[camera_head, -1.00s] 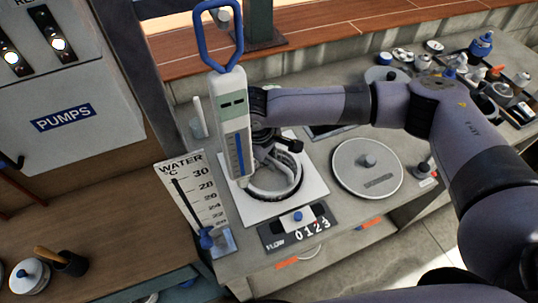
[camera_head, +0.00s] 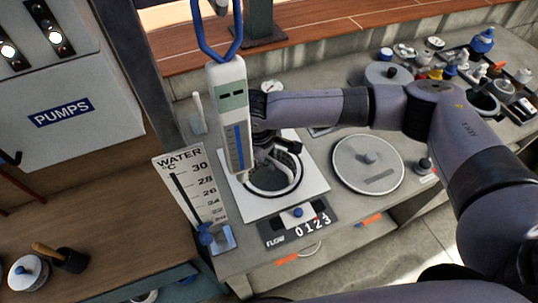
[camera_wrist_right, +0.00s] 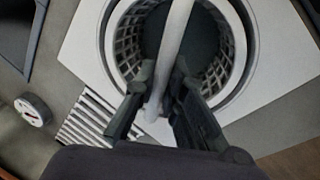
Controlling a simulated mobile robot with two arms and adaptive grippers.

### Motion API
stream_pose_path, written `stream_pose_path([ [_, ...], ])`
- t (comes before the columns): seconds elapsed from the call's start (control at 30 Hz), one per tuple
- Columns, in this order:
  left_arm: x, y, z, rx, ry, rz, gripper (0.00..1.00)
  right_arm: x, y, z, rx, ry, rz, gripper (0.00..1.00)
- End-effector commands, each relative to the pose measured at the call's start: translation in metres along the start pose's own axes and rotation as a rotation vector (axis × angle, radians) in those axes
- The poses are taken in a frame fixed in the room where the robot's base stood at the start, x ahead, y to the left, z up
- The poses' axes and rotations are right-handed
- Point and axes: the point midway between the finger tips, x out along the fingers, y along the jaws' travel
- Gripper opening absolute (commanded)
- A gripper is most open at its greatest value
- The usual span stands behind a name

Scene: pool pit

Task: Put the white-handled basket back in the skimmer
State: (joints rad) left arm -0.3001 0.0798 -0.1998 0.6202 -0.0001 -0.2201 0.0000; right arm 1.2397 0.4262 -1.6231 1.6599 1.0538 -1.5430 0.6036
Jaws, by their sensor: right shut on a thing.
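The basket (camera_head: 290,172) has dark lattice walls, which show in the right wrist view (camera_wrist_right: 222,62). It is in the round opening of the skimmer, within the white square plate (camera_head: 309,188). Whether it rests on a seat inside cannot be told. My right gripper (camera_head: 284,150) is over the opening. In the right wrist view it (camera_wrist_right: 162,78) is shut on the white handle (camera_wrist_right: 178,30), which runs up between the fingers. In the head view the arm and the hanging instrument hide part of the basket. My left gripper is not in view.
A white instrument with a blue loop (camera_head: 228,95) stands in front of the opening's left side. A water temperature board (camera_head: 190,190) is at left, a FLOW counter (camera_head: 297,222) in front. A round grey lid (camera_head: 367,165) lies to the right. Small items crowd the back right.

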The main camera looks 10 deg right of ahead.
Motion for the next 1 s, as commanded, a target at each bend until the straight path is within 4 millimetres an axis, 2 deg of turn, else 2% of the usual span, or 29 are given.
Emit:
stream_pose_path([
  [0.8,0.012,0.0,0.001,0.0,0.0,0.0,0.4,0.033,-0.008,0.0,0.0,0.001,0.0,0.0],
  [1.0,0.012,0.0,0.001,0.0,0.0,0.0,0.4,0.035,-0.008,0.0,0.0,0.001,0.0,0.0],
])
